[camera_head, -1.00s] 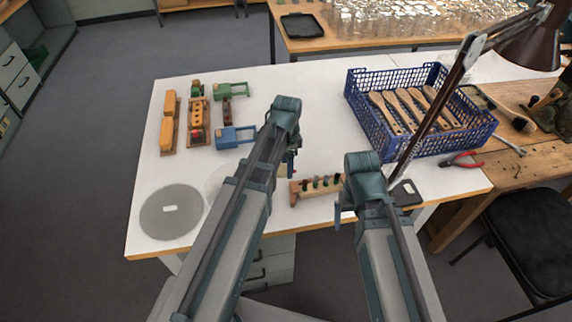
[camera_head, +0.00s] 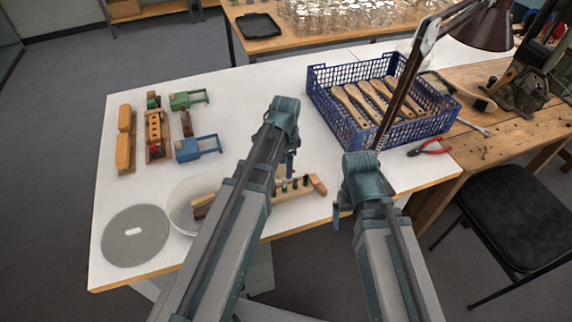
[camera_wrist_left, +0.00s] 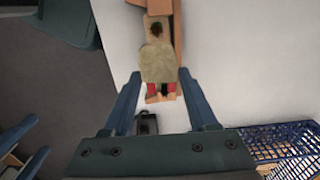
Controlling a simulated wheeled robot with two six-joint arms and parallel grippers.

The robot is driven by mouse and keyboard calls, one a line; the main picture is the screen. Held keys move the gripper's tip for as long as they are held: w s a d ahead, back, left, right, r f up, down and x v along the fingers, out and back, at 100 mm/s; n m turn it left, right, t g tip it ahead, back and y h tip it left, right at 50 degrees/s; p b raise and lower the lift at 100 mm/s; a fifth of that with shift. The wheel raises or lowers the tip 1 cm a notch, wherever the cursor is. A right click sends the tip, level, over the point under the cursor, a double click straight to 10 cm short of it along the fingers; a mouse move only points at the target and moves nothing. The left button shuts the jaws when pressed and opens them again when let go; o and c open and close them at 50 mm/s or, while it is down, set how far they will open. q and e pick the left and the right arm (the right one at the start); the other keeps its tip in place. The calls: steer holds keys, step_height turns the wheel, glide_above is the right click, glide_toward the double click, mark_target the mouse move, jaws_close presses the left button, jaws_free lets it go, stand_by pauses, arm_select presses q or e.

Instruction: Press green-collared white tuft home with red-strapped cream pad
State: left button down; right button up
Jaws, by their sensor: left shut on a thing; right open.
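My left gripper (camera_wrist_left: 160,74) is shut on a cream pad (camera_wrist_left: 157,62) with red straps (camera_wrist_left: 152,89), which shows between the fingers in the left wrist view. In the head view my left gripper (camera_head: 290,165) is beside a wooden rack (camera_head: 318,184) and mostly covered by its own arm. The rack holds several tufts with dark or green collars (camera_head: 295,185). Part of a wooden block also shows past the pad in the left wrist view (camera_wrist_left: 178,20). I cannot pick out the green-collared white tuft. My right gripper (camera_head: 337,210) is open, low at the table's front edge.
A blue crate (camera_head: 350,143) with several wooden brush handles stands at the right. Red pliers (camera_head: 428,148) and a lamp (camera_head: 405,85) are near it. The table's centre is fairly clear.

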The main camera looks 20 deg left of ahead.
arm_select(q)
steer(key=shift+f+b, duration=1.9)
steer(key=shift+f, duration=0.3)
steer(key=shift+f+b, duration=0.7)
steer(key=shift+b, duration=0.05)
steer(key=shift+r+p, duration=0.75)
stand_by(1.1)
steer(key=shift+r+p, duration=2.45)
